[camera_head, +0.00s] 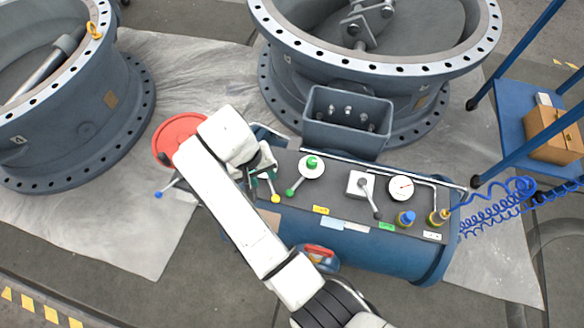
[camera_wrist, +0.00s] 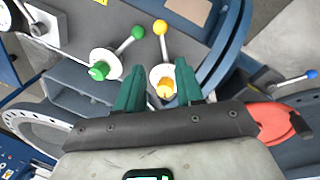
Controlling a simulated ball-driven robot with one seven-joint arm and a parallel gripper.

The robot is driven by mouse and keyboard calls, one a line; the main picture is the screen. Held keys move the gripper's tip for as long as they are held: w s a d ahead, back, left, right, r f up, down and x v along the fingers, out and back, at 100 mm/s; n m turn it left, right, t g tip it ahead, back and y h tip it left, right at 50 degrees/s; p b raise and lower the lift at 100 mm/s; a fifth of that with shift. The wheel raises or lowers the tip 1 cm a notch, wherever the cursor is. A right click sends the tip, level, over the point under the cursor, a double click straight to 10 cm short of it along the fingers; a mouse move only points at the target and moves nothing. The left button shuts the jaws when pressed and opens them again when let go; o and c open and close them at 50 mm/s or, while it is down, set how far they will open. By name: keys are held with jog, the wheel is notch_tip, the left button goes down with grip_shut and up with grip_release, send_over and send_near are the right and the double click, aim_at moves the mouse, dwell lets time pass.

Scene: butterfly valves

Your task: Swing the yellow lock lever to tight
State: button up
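The yellow lock lever (camera_head: 275,197) is on the left end of the grey panel, its yellow ball knob toward the panel's front edge. In the wrist view the lever (camera_wrist: 161,38) runs from a white round base with a yellow hub to its yellow knob, beyond my fingertips. My gripper (camera_head: 262,178) is over the lever's base and hides much of it. In the wrist view my gripper's green fingers (camera_wrist: 158,82) are apart, with the yellow hub seen between them. I cannot tell whether they touch it. No "tight" mark is readable.
A green-knobbed lever (camera_head: 300,181) stands close beside the yellow one. Farther right are a grey-knobbed lever (camera_head: 364,186), a gauge (camera_head: 401,187) and a blue knob (camera_head: 405,218). A red disc (camera_head: 178,135) lies left of my gripper. Large flanged valve bodies (camera_head: 370,69) stand behind.

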aim_at(272, 190)
jog(key=f, duration=0.3)
jog(key=d+f+b, duration=0.1)
jog(key=f, duration=0.3)
jog(key=w+f, duration=0.1)
jog(key=f, duration=0.2)
jog(key=shift+d+f+b, duration=0.15)
jog(key=shift+b, duration=0.25)
jog(key=shift+c, duration=0.2)
grip_shut()
dwell(0.9)
